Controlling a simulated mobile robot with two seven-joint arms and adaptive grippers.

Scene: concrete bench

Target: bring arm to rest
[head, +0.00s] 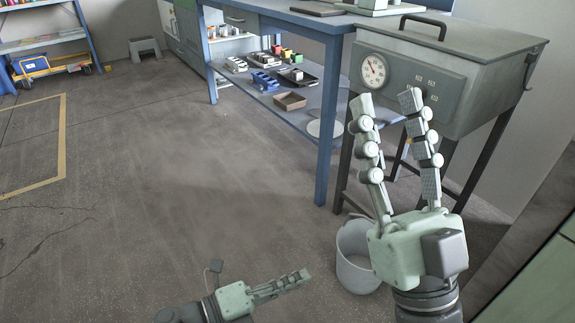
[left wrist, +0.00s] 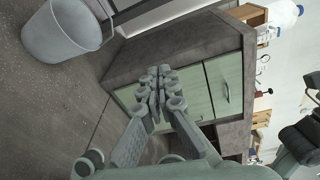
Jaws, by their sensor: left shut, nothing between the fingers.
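My left gripper (head: 304,275) is low at the bottom centre of the head view, above the floor, its fingers together and pointing right. In the left wrist view its fingertips (left wrist: 159,72) also meet, with nothing between them. My right gripper (head: 386,102) is raised at the right of the head view, pointing up. Its two fingers are spread apart and empty. It stands in front of the grey box with a dial, as seen from the head; I cannot tell the gap between them.
A pale bucket (head: 353,272) is on the floor behind my right gripper. A grey box with a dial (head: 480,60) stands on dark legs next to a blue workbench (head: 325,125). In the left wrist view a grey-topped cabinet (left wrist: 190,48) has green doors. Open floor (head: 180,190) lies centre left.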

